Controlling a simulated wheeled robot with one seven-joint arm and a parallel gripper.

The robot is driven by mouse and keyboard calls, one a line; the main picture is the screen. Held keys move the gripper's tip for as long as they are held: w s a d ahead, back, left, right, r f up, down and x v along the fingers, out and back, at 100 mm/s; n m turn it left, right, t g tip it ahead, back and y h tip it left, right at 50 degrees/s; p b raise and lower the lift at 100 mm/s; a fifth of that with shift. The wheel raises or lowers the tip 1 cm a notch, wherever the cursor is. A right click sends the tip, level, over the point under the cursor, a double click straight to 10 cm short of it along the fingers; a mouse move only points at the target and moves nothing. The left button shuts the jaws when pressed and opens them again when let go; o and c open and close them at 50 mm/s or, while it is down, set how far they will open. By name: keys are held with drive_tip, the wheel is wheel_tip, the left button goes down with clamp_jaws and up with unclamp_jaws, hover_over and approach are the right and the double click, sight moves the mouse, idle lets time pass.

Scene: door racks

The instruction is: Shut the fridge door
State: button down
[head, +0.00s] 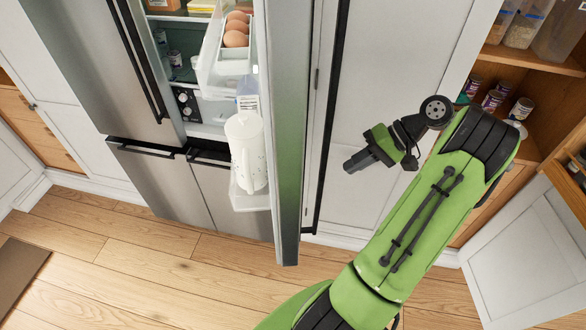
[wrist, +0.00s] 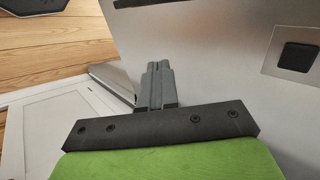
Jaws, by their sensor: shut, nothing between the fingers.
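The fridge door (head: 288,150) stands open and shows nearly edge-on in the head view. Its inner racks face left and hold eggs (head: 237,30), a white pitcher (head: 246,150) and a bottle (head: 247,90). A long dark bar (head: 326,130), seemingly its handle, runs along its right side. My gripper (head: 350,163) is to the right of the door, on its outer side, apart from it in the head view. In the wrist view my gripper (wrist: 157,68) is shut and empty, in front of a broad grey metal surface (wrist: 215,65), likely the door's outer face.
The fridge interior (head: 190,100) shows shelves with jars. The other fridge door (head: 95,70) is shut, with drawers (head: 165,180) below. An open cupboard (head: 535,65) with cans and containers is at the right, its white door (head: 525,250) low down.

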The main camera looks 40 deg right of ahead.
drive_tip(key=a+r+b+x, duration=0.1)
drive_tip(key=b+x, duration=0.5)
drive_tip(key=x, duration=0.6)
drive_tip(key=shift+a+r+b, duration=0.3)
drive_tip(key=shift+a+b, duration=0.05)
drive_tip(key=shift+a, duration=0.15)
drive_tip(key=shift+a, duration=0.1)
